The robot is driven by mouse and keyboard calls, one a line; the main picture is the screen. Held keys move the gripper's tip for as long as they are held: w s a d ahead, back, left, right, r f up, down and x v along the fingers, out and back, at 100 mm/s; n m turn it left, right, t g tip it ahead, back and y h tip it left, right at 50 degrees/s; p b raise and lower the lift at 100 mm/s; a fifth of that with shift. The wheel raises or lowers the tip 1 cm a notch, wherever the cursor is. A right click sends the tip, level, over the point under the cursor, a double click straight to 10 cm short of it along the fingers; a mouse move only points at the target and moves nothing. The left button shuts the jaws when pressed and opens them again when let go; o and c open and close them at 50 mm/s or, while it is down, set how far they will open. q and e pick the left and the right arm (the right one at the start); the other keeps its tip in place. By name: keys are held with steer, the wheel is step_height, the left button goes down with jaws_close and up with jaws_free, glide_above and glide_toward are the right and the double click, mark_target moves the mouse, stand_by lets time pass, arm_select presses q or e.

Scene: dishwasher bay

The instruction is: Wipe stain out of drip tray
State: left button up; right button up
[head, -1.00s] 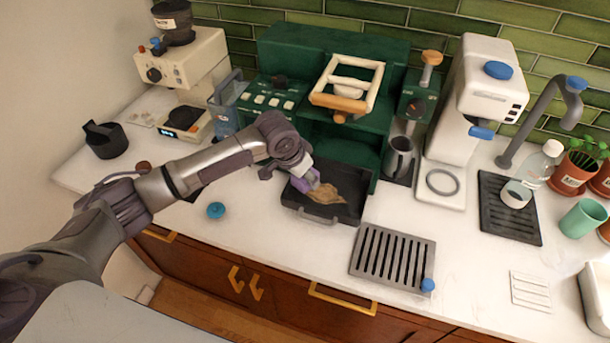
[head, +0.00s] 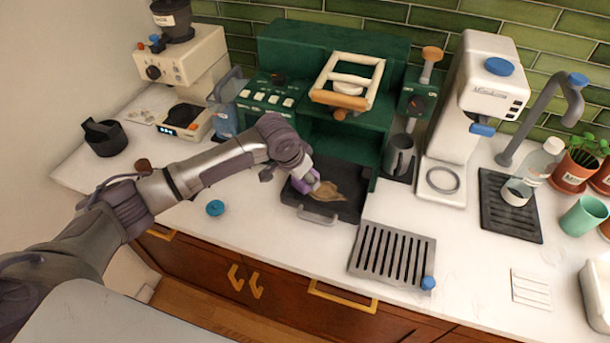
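The dark drip tray (head: 350,211) sits at the front of the green coffee machine (head: 340,118), with a front handle. A brown stain (head: 329,192) lies on its floor, toward the middle. My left gripper (head: 307,182) points down into the tray at the stain's left edge. Something lavender shows at its fingertips; I cannot tell whether this is a held cloth or the fingers themselves, nor whether the fingers are closed. The wrist hides part of the tray's left side. My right gripper is out of view.
A slotted metal grate (head: 392,256) with a blue knob lies on the counter right of the tray. A blue round knob (head: 215,208) lies left of it. A steel pitcher (head: 399,155) and a white machine (head: 470,110) stand to the right. The front counter is partly clear.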

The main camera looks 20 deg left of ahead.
mark_target(324, 188)
arm_select(q)
steer(key=shift+f, duration=0.35)
steer(key=shift+r, duration=0.1)
steer(key=shift+s+d+p, duration=0.1)
steer(key=shift+d+p, duration=0.45)
steer(key=shift+d, duration=1.15)
steer(key=shift+d+p, duration=0.35)
steer(key=shift+d, duration=0.1)
